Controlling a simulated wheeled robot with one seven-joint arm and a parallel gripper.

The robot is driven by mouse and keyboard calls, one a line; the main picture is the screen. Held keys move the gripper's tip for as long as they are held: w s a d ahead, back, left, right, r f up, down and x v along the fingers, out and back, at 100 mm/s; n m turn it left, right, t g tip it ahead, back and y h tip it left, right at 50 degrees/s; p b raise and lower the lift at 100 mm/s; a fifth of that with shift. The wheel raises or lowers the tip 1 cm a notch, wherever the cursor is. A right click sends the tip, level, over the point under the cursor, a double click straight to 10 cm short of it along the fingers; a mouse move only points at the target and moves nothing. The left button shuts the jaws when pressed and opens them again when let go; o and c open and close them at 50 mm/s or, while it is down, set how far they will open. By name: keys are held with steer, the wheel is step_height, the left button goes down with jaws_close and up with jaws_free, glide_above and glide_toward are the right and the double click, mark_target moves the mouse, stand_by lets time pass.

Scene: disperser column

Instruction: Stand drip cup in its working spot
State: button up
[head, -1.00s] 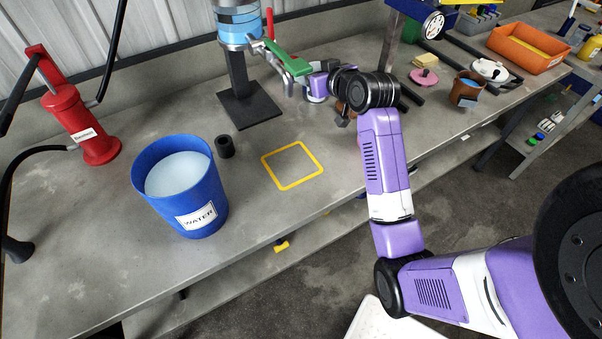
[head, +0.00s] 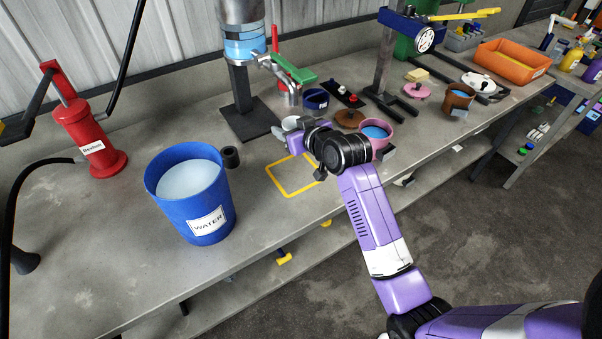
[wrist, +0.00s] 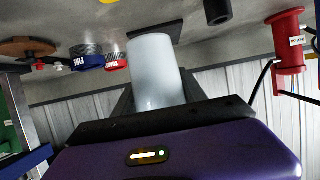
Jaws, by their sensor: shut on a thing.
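A plain whitish cup (wrist: 155,72), apparently the drip cup, is between the dark fingers of my gripper (wrist: 155,98) in the wrist view. My gripper is shut on it. In the head view the cup's pale top (head: 290,122) shows just beyond my gripper (head: 284,132); the wrist hides much of the rest. The cup is in front of the disperser column (head: 240,85), to the right of its black base (head: 250,125). A yellow square outline (head: 290,194) on the bench lies in front, partly covered by my wrist.
A blue cup (head: 316,98), brown lid (head: 348,118) and pink cup (head: 376,137) are close to my wrist on the right. A red pump (head: 90,140) is at far left.

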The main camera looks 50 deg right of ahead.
step_height(320, 180, down, 10)
steer(key=shift+r, duration=0.1)
stand_by(0.4)
steer(key=shift+f, duration=0.3)
steer(key=o, duration=1.3)
steer(key=shift+r, duration=0.1)
steer(key=shift+r, duration=0.1)
